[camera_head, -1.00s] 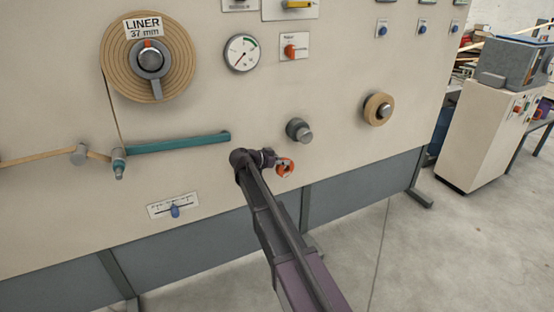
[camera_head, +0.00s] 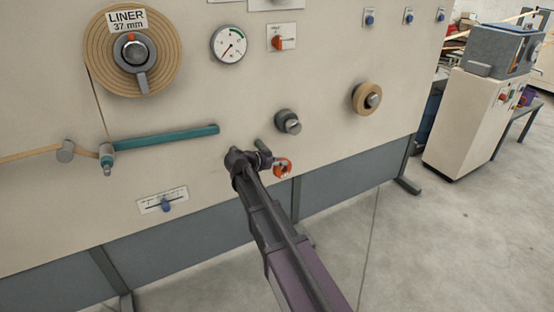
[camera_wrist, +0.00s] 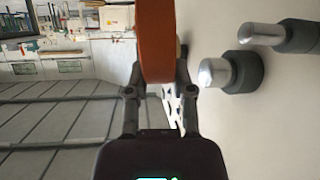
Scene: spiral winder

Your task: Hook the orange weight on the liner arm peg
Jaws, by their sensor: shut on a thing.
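My gripper (camera_head: 272,163) is shut on the orange weight (camera_head: 284,169) and holds it in front of the cream panel. In the wrist view the orange weight (camera_wrist: 154,40) is a thick disc seen edge-on between the two fingers. The teal liner arm (camera_head: 165,138) runs along the panel to the left of my gripper, with a grey peg (camera_head: 107,160) at its left end. The weight is apart from this arm. Whether the weight has a hook or hole is not clear.
A short dark peg (camera_head: 262,146) sticks out just above my gripper. A grey roller (camera_head: 288,121) and a small tape roll (camera_head: 367,98) stand out to the right. The liner roll (camera_head: 132,80) is upper left. A white cabinet (camera_head: 470,120) stands far right; the floor before it is clear.

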